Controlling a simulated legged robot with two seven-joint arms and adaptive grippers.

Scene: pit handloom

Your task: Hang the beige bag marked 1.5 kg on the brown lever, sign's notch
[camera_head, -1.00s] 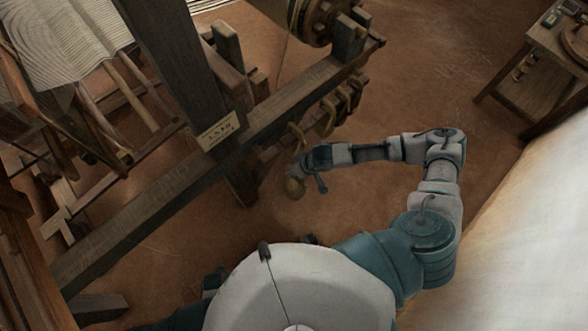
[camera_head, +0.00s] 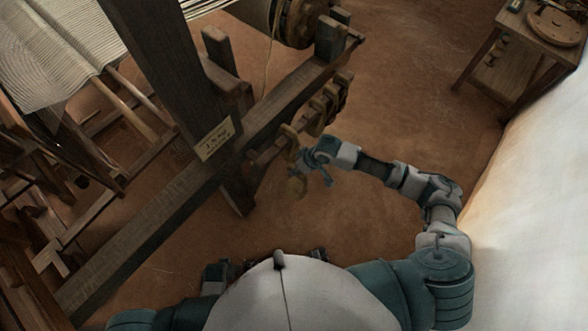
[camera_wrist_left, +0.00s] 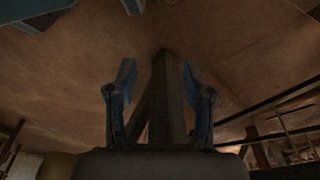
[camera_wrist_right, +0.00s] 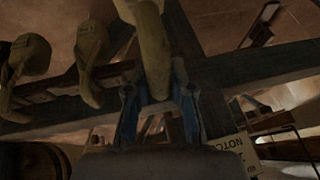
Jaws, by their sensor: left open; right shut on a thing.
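My right gripper (camera_head: 308,160) is shut on a beige bag (camera_head: 297,187), beside the brown bar that bears other bags. In the right wrist view the held bag (camera_wrist_right: 153,45) stands between the fingers; no weight mark is legible. The brown bar (camera_head: 262,146), seemingly the lever, runs along the dark loom beam. The sign (camera_head: 215,139) is on the beam by the upright post; part of it, reading "NOTCH", shows in the right wrist view (camera_wrist_right: 233,150). I cannot tell whether the held bag touches the bar. My left gripper (camera_wrist_left: 158,88) is open and empty in the left wrist view.
Several similar bags (camera_head: 328,102) hang on the bar to the upper right; some show in the right wrist view (camera_wrist_right: 88,50). A thick post (camera_head: 165,70) and long beam (camera_head: 150,228) stand close by. A small table (camera_head: 510,62) is far right. Floor lies clear between.

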